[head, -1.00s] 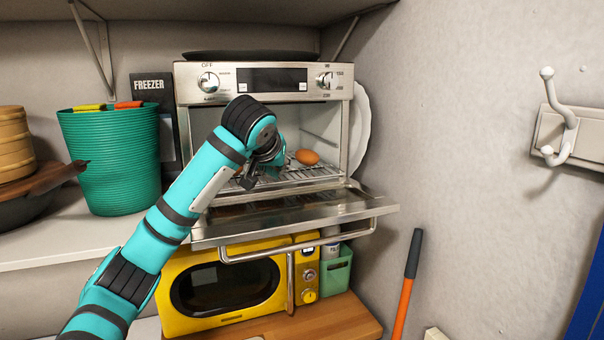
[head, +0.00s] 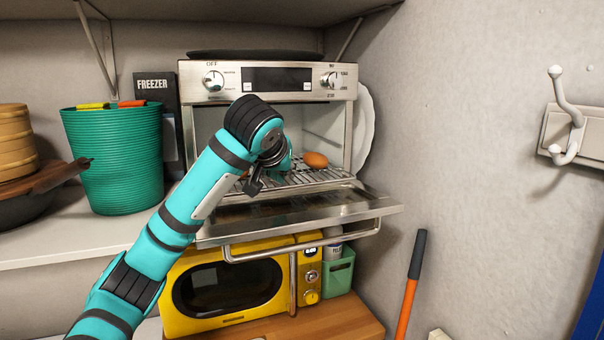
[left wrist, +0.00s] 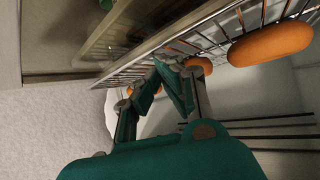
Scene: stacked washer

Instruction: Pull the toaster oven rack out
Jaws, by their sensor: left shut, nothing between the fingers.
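The toaster oven (head: 268,103) stands on the shelf with its door (head: 300,217) folded down open. Its wire rack (head: 318,177) lies level inside, near the opening, with an orange-brown rounded food item (head: 315,160) on it. My left gripper (head: 256,184) is at the oven opening by the rack, partly hidden by my own wrist. In the left wrist view, its teal fingers (left wrist: 160,63) are shut with their tips together, close to the rack's wires (left wrist: 215,35). Whether the fingers touch the rack is unclear.
A yellow microwave (head: 226,287) sits below the open door. A green basket (head: 112,160) and a black freezer box (head: 156,90) stand left of the oven. The wall (head: 450,120) is close on the right, with an orange-handled tool (head: 407,300) near it.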

